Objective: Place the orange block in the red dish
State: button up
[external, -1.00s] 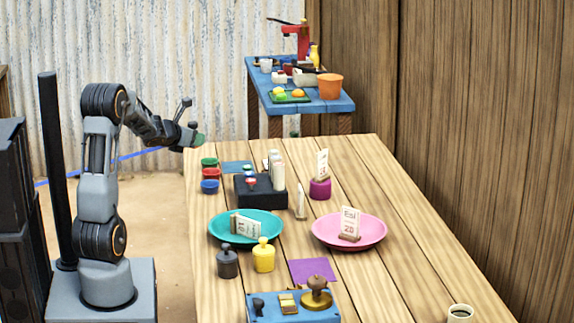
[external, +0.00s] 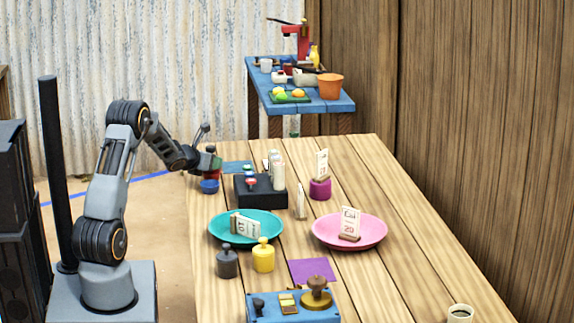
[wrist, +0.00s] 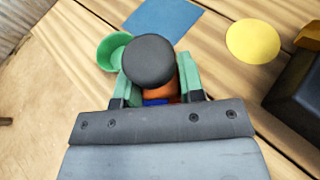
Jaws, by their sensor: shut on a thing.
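My gripper (external: 212,162) is low over the row of small dishes at the table's far left corner. In the wrist view its green fingers (wrist: 160,82) are shut on the orange block (wrist: 158,90). A dark round shape hides most of the block; I cannot tell what that shape is. The red dish (external: 213,175) shows only as a sliver by the fingers in the external view, mostly hidden. I cannot tell whether the block touches it.
The green dish (wrist: 110,62) is just beyond the fingers, and the blue dish (external: 209,187) is on the near side. A blue mat (external: 237,167) lies to the right. A black box (external: 260,195) with upright pieces, a teal plate (external: 270,234) and a pink plate (external: 372,242) stand farther off.

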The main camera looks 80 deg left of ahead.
jog(key=shift+f, duration=0.3)
jog(key=shift+f+b, duration=0.3)
jog(key=shift+b, duration=0.25)
jog(key=shift+f+b, duration=0.3)
jog(key=shift+b, duration=0.05)
jog(key=shift+d, duration=0.1)
